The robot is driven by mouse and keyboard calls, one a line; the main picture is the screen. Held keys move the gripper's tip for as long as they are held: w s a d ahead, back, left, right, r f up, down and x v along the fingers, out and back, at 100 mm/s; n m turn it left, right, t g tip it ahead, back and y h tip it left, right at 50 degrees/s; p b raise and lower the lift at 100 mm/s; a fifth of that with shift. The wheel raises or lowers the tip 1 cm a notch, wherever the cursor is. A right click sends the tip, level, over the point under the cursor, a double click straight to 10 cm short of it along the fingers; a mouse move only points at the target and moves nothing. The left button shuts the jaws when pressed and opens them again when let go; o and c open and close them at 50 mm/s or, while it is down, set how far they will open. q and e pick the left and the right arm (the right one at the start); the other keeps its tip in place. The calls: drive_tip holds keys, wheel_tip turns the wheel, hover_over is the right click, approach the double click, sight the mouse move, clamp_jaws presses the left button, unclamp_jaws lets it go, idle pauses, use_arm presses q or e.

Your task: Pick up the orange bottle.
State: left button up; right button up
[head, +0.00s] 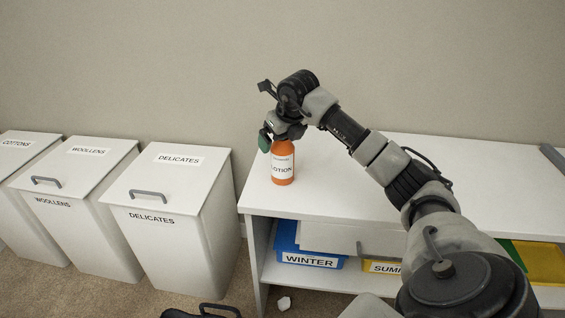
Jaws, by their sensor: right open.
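The orange bottle (283,173) stands upright near the left end of the white shelf top (350,198). It has a white label with the word LOTION. My right gripper (279,138) is directly above it, pointing down, and is open. The fingers hang around the top of the bottle, hiding its cap. I cannot tell whether they touch it. My left gripper does not show; a dark part at the bottom edge is unclear.
White lidded bins (165,185) marked COTTONS, WOOLLENS and DELICATES stand to the left. Under the shelf top are a blue WINTER box (308,261) and a yellow box (381,267).

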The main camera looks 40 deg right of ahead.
drive_tip(key=shift+c, duration=0.5)
drive_tip(key=c, duration=1.4)
drive_tip(key=shift+o, duration=0.2)
drive_tip(key=shift+r, duration=0.1)
